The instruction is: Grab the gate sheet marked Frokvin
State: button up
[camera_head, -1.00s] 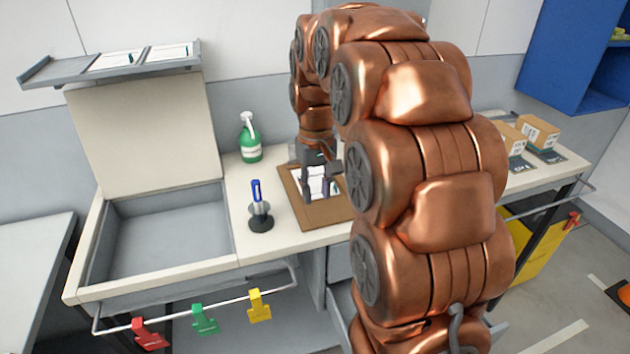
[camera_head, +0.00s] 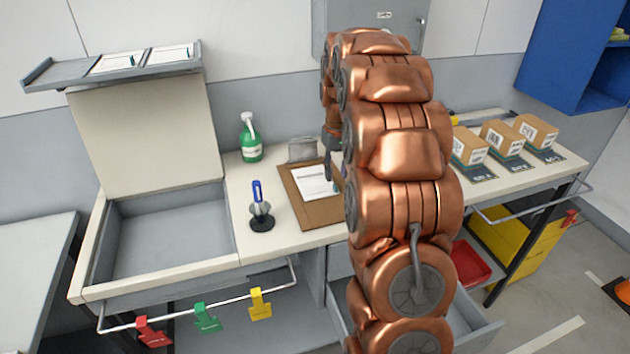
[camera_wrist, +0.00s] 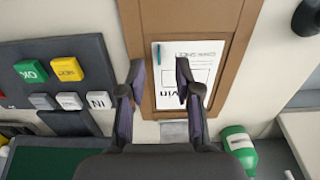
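A white sheet (camera_head: 316,182) lies on a brown board (camera_head: 291,190) on the worktop. In the wrist view the sheet (camera_wrist: 200,60) shows a printed heading, a box and large letters ending in what looks like "vin"; a finger covers part of the word. A teal pen or clip lies along its edge. In the head view my arm hides most of the gripper. Two more sheets (camera_head: 117,62) (camera_head: 170,54) lie on the raised shelf at left.
A green spray bottle (camera_head: 250,140) and a blue-handled tool on a stand (camera_head: 260,208) stand left of the board. A dark key panel (camera_wrist: 60,72) lies beside it in the wrist view. Several cartons (camera_head: 502,136) stand at right. Coloured clips (camera_head: 207,318) hang on the front rail.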

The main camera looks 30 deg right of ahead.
aim_at(314, 179)
jog(key=f+p, duration=0.1)
jog(key=w+f+p, duration=0.1)
jog(key=f, duration=0.1)
jog(key=shift+d+f, duration=0.2)
jog(key=shift+f, duration=0.75)
grip_shut()
